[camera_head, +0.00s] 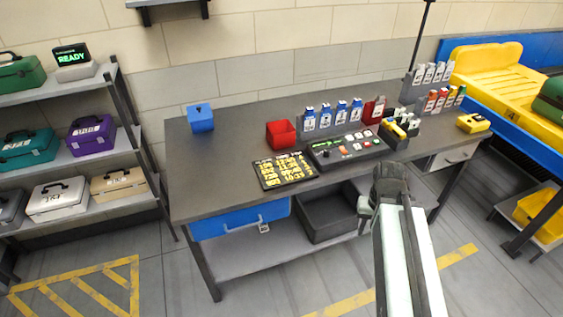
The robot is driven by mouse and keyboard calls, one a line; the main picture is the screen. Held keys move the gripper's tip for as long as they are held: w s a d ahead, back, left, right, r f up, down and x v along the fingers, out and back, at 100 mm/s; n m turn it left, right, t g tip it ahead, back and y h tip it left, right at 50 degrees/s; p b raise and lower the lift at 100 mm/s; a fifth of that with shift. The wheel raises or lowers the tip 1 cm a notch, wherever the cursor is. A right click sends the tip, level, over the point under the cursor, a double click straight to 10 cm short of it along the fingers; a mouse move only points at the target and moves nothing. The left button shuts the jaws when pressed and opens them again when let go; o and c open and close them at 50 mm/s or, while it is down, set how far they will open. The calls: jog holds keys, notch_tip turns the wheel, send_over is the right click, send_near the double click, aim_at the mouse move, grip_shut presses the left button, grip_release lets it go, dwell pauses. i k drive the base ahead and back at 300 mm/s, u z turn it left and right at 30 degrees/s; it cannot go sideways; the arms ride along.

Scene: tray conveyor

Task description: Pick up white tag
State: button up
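Several white tags (430,73) stand in a row in the upper part of a grey rack at the right back of the workbench. They are small, and their markings cannot be read. A lower row of tags in red, orange and green (445,98) stands just in front. My arm reaches up from the bottom right. Its dark end (388,185) shows before the bench's front edge, well short of the white tags. The fingers cannot be made out, and nothing is seen held.
The grey workbench (225,165) holds a blue box (200,118), a red bin (281,134), blue-topped tags (333,115), a control panel (343,147) and a black board with yellow markings (284,171). A shelf of cases stands left; a yellow conveyor tray (490,75) is right.

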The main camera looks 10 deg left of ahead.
aim_at(420, 73)
jog(key=z, duration=0.45)
jog(key=k, duration=1.35)
jog(key=z, duration=1)
jog(key=i, duration=2.3)
jog(key=u, duration=0.8)
jog(key=i, duration=0.55)
jog(key=u, duration=0.6)
jog(key=k, duration=0.85)
jog(key=u, duration=0.15)
jog(key=i, duration=0.9)
jog(key=z, duration=0.1)
